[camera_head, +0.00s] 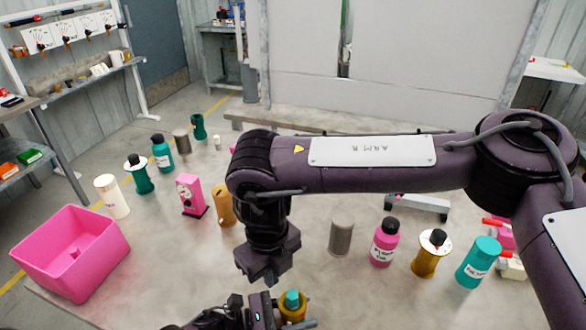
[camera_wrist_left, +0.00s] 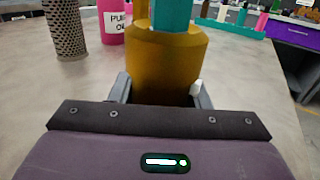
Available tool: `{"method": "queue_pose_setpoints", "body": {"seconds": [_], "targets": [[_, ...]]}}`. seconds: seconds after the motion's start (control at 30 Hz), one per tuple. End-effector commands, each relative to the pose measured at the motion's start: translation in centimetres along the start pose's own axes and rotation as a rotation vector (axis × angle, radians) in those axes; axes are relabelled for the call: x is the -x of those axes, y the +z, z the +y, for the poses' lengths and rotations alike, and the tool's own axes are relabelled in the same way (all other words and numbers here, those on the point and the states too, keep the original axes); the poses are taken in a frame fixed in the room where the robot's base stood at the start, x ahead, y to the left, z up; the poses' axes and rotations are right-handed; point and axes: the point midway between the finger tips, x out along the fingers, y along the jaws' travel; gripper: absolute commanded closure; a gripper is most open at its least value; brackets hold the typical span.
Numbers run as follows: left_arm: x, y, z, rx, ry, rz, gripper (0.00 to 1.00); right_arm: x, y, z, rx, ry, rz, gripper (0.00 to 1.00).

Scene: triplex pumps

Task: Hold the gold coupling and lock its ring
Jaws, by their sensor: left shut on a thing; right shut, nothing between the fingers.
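The gold coupling (camera_head: 293,313) stands at the bottom of the head view with a teal part (camera_head: 292,298) on top. In the left wrist view the gold coupling (camera_wrist_left: 166,65) fills the middle, with the teal part (camera_wrist_left: 170,14) rising out of it. My left gripper (camera_head: 284,322) is shut on the gold coupling, one finger on each side; it also shows in the left wrist view (camera_wrist_left: 160,92). My right gripper (camera_head: 264,272) is shut and empty, pointing down above and left of the coupling, apart from it. I cannot make out the ring's position.
A pink bin (camera_head: 70,255) stands at the left. A grey mesh cylinder (camera_head: 341,236), a pink bottle (camera_head: 383,243), a gold part with a white disc (camera_head: 430,255) and a teal bottle (camera_head: 477,262) stand at the right. A pink gauge block (camera_head: 189,195) and gold cylinder (camera_head: 222,205) stand left.

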Motion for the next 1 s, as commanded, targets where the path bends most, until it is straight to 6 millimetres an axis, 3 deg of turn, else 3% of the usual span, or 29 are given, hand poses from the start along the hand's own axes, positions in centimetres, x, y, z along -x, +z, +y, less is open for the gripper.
{"method": "queue_pose_setpoints", "body": {"seconds": [0.4, 0.43, 0.6, 1.0], "targets": [[-0.05, 0.01, -0.12, 0.002, -0.002, -0.001, 0.91, 0.58, -0.03, -0.01, 0.0, 0.0, 0.001, 1.0], [-0.05, 0.01, -0.13, 0.002, -0.002, -0.001, 0.56, 0.58, -0.03, -0.01, 0.0, 0.0, 0.001, 1.0], [-0.05, 0.0, -0.12, 0.002, -0.002, -0.001, 0.34, 0.56, -0.03, -0.01, 0.0, 0.0, 0.0, 1.0], [0.83, -0.06, -0.04, 0.001, 0.0, 0.001, 0.32, 0.56, -0.02, 0.0, 0.0, 0.0, 0.0, 1.0]]}}
